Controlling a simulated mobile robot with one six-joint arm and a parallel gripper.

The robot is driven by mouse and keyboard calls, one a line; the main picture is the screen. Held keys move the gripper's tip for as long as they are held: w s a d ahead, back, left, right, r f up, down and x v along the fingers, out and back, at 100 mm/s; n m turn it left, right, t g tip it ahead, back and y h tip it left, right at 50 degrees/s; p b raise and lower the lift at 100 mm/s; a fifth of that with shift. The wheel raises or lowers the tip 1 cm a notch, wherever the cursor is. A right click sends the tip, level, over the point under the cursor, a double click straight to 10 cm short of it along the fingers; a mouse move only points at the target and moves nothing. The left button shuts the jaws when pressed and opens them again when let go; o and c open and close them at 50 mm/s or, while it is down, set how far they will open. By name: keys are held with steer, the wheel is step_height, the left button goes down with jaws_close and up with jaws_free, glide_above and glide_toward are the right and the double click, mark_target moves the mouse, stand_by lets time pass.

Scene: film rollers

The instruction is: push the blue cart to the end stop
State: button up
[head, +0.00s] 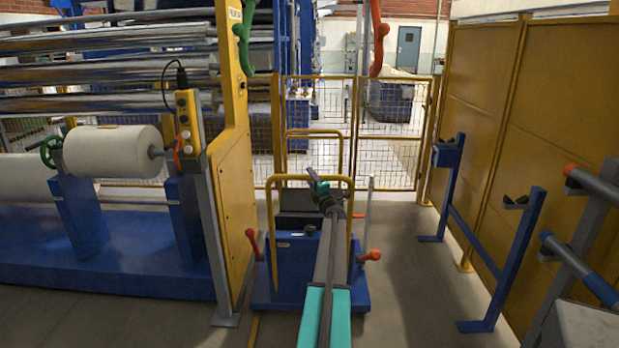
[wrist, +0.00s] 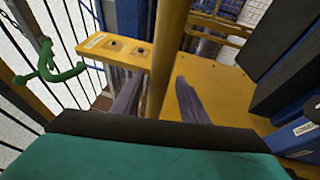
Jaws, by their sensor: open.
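The blue cart (head: 292,262) stands on the floor ahead, with yellow upright hoops, a dark top and a red-knobbed lever on each side. My gripper (head: 316,178) is at the top of the cart's near yellow hoop (head: 350,215). In the wrist view my open gripper (wrist: 158,82) has its dark fingers on either side of a yellow bar (wrist: 168,50), which looks like the cart's handle. I cannot tell whether the fingers touch the bar. I cannot make out the end stop in either view.
A yellow mesh fence (head: 392,135) stands behind the cart. Blue rack posts (head: 512,262) and yellow panels line the right side. At left are a yellow machine frame (head: 232,190) and a white roller (head: 112,151) on a blue stand. The floor right of the cart is clear.

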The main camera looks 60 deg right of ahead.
steer(key=b+v, duration=0.1)
steer(key=v, duration=0.8)
steer(key=shift+s, duration=0.15)
steer(key=shift+f, duration=0.1)
stand_by(0.6)
